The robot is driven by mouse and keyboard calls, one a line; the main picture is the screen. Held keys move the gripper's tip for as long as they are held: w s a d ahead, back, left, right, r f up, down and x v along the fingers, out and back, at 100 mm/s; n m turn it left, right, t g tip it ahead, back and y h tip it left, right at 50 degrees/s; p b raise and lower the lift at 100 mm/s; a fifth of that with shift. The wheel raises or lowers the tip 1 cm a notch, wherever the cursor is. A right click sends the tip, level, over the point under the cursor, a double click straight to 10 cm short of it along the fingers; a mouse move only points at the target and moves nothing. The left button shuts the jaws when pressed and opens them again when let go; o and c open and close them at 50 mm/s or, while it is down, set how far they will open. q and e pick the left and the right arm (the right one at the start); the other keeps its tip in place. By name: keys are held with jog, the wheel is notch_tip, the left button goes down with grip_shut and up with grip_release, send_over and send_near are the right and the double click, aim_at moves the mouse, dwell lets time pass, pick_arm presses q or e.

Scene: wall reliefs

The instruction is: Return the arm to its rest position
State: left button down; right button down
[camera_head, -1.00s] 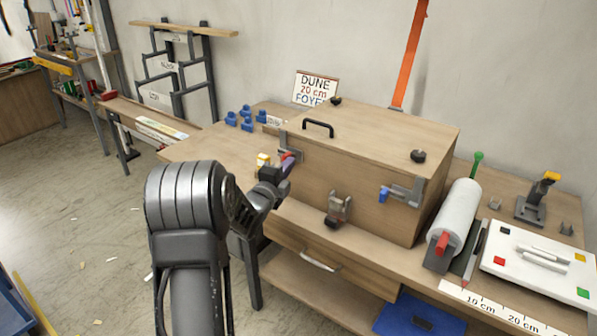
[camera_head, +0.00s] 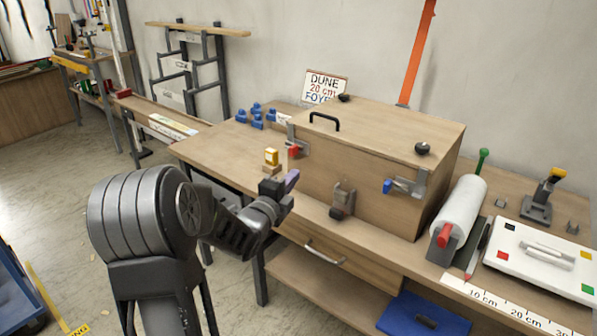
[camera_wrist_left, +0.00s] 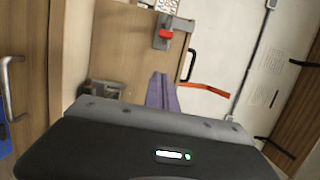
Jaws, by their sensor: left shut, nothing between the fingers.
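My left gripper (camera_head: 290,180) is in front of the wooden workbench, near the left front of a large wooden box (camera_head: 340,165). Its purple fingers are together with nothing between them, and they also show in the left wrist view (camera_wrist_left: 162,92). A red-tipped latch (camera_head: 294,150) on the box is just above and behind the fingertips, apart from them in the head view. In the wrist view the same red latch (camera_wrist_left: 166,34) lies beyond the fingers. My right gripper is in neither view.
A small yellow-topped block (camera_head: 271,157) and several blue pieces (camera_head: 257,115) stand on the bench left of the box. A white roll (camera_head: 460,212) and a white board (camera_head: 540,257) are on the right. A drawer (camera_head: 330,250) is below. Floor at left is mostly clear.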

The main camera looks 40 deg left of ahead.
pick_arm(q)
jog(key=shift+s+d, duration=0.15)
jog(key=shift+s, duration=0.35)
jog(key=shift+f, duration=0.1)
jog(key=s+d+f+n+g+h+p, duration=0.2)
jog(key=d+f+n+g, duration=0.2)
jog(key=d+f+n, duration=0.6)
jog(key=s+d+f+n+g+h+p, duration=0.25)
jog(key=d+f+n+g, duration=0.25)
jog(key=d+f, duration=0.65)
jog(key=s+d+f+n+g+h+p, duration=0.1)
jog(key=s+d+f+g, duration=0.3)
jog(key=s+d, duration=0.6)
jog(key=s+d+f+g+h+p, duration=0.3)
jog(key=s+d+f, duration=0.3)
jog(key=s+d, duration=0.5)
jog(key=shift+s+d+f+n+g+p, duration=0.25)
jog(key=shift+s+n+g+p, duration=0.15)
jog(key=shift+s+p, duration=0.5)
